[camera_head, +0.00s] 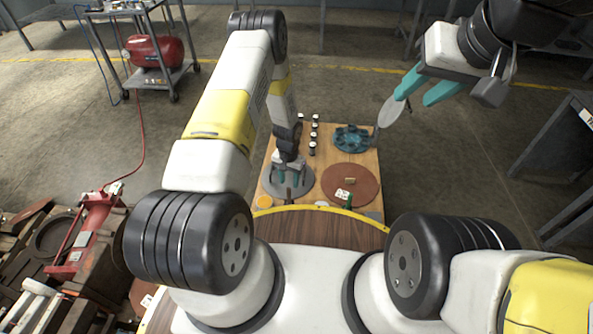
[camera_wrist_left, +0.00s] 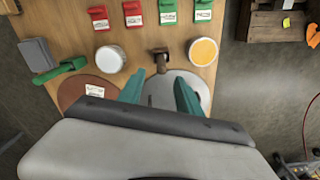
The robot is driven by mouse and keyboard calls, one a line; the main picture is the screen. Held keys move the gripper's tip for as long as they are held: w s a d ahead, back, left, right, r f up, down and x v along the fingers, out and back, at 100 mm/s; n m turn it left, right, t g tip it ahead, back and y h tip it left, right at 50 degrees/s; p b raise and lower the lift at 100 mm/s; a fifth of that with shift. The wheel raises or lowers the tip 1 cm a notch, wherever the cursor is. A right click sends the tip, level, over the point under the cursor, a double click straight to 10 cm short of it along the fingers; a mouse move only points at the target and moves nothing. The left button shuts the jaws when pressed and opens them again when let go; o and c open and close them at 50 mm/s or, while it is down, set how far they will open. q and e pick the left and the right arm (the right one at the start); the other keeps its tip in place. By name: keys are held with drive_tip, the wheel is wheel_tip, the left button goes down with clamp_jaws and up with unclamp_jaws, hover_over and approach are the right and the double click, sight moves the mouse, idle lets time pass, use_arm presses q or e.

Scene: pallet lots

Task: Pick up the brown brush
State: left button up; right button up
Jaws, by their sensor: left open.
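The brown brush (camera_wrist_left: 161,59) lies at the edge of a grey round mat (camera_wrist_left: 163,98) in the left wrist view, its narrow end pointing toward my gripper. My left gripper (camera_wrist_left: 159,90) is open, with one teal finger on each side of the line of the brush. In the head view, my left gripper (camera_head: 288,178) is low over the grey mat (camera_head: 273,186), and the brush is small and hard to make out.
A brown round mat (camera_head: 365,180) with a white card, a teal holder (camera_head: 351,138) and several dark jars share the wooden table (camera_head: 332,136). White (camera_wrist_left: 110,59) and orange-topped (camera_wrist_left: 203,51) round containers flank the brush.

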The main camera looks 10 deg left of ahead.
sight(289, 193)
use_arm(q)
drive_tip(key=f, duration=0.8)
drive_tip(key=shift+s+a+f, duration=0.15)
drive_tip(key=shift+s, duration=0.1)
clamp_jaws()
